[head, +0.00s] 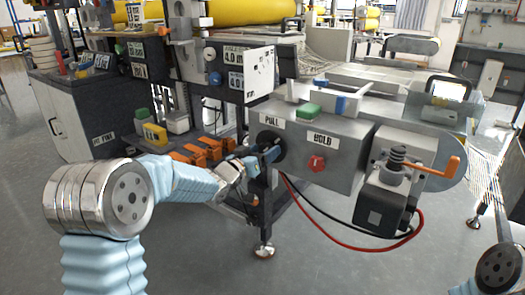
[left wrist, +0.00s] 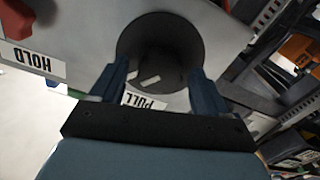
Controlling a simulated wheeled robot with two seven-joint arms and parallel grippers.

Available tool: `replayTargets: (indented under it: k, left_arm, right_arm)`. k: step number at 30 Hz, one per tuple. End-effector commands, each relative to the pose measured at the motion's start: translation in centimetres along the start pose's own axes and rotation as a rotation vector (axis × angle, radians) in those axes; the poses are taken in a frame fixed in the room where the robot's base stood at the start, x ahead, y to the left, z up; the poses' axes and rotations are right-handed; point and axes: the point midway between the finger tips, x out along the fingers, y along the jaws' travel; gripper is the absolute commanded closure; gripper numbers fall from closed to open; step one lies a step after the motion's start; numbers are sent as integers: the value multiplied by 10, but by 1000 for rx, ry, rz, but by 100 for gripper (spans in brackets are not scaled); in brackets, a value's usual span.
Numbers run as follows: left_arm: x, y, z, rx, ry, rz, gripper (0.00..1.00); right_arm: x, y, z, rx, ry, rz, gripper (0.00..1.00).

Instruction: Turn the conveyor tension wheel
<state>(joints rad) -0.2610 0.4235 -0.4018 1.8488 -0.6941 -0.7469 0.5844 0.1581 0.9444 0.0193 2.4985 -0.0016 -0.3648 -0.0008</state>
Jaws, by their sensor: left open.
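A black round wheel (head: 268,143) is on the end of the grey conveyor housing, beside the PULL label (head: 271,121). It also shows in the left wrist view as a dark disc with a raised hub (left wrist: 160,35). My left gripper (head: 264,160) is at the wheel, and its arm comes in from the left. In the left wrist view its two blue fingers are open, one on each side of the wheel's lower part. I cannot tell whether they touch it. My right gripper is out of view; only part of my right arm shows at bottom right.
A red knob (head: 317,163) sits below the HOLD label (head: 322,137) on the housing. An orange crank handle (head: 440,167) sticks out at right. Red and black cables (head: 345,240) hang below. Orange clamps (head: 205,150) lie left of the wheel. Open floor lies in front.

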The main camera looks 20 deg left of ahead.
Motion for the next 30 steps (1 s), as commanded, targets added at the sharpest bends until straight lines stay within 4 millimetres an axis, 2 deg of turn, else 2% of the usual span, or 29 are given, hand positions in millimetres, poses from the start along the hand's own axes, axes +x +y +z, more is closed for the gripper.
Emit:
replayTargets:
  k: [9, 20, 30]
  left_arm:
    - [3, 0, 0, 0, 0, -1, 24]
    - [3, 0, 0, 0, 0, -1, 80]
    - [3, -1, 2, 49, 2, -1, 80]
  right_arm:
    - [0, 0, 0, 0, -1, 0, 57]
    - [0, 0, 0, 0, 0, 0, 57]
    - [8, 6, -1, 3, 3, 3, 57]
